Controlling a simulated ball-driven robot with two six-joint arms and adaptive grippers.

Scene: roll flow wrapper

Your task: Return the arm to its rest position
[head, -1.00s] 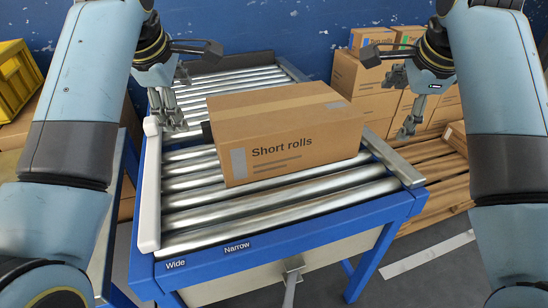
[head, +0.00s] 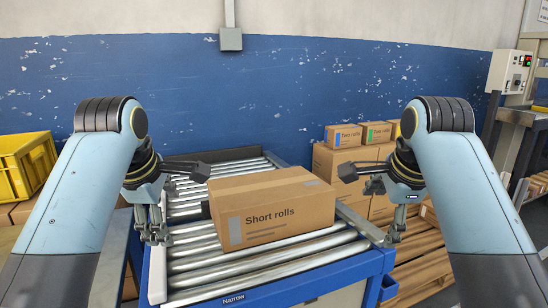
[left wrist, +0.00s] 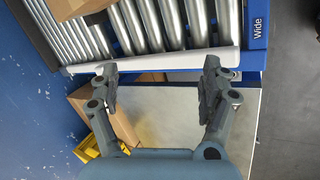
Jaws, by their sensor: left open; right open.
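My left gripper (head: 156,228) is open and empty at the left side of the roller conveyor (head: 200,283). In the left wrist view the left gripper's fingers (left wrist: 157,88) are spread wide, with a white guide rail (left wrist: 165,64) just beyond their tips. My right gripper (head: 392,222) is open and empty at the conveyor's right side. A brown box marked "Short rolls" (head: 272,225) sits on the rollers between the two grippers, apart from both. Its edge also shows at the top of the left wrist view (left wrist: 75,8).
A yellow crate (head: 25,160) is at the far left. A control box (head: 510,72) is at the right. A blue wall (head: 270,100) closes the back.

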